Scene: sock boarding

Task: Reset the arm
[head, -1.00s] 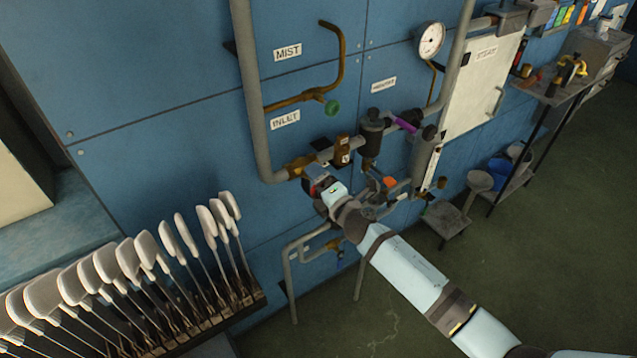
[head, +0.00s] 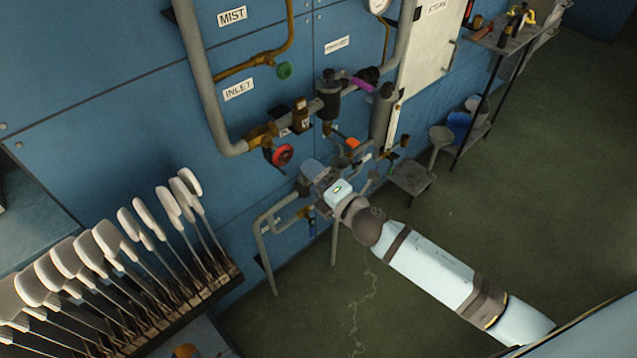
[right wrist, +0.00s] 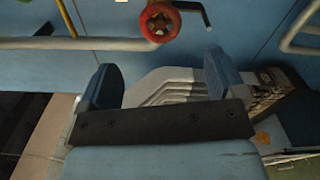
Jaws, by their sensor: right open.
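My right gripper (head: 314,176) is in front of the blue wall, below and to the right of a red handwheel (head: 283,155) on the pipework. In the right wrist view my right gripper (right wrist: 160,82) has its two dark blue fingers spread wide with nothing held between them. The red handwheel (right wrist: 160,22) is beyond the fingers near the top of that view, apart from them. My right arm comes in from the lower right. My left gripper is not in either view.
A rack of several white boards (head: 97,240) stands at lower left. A small stool (head: 412,178) and a shelf stand right of the pipes. The floor at lower centre is clear.

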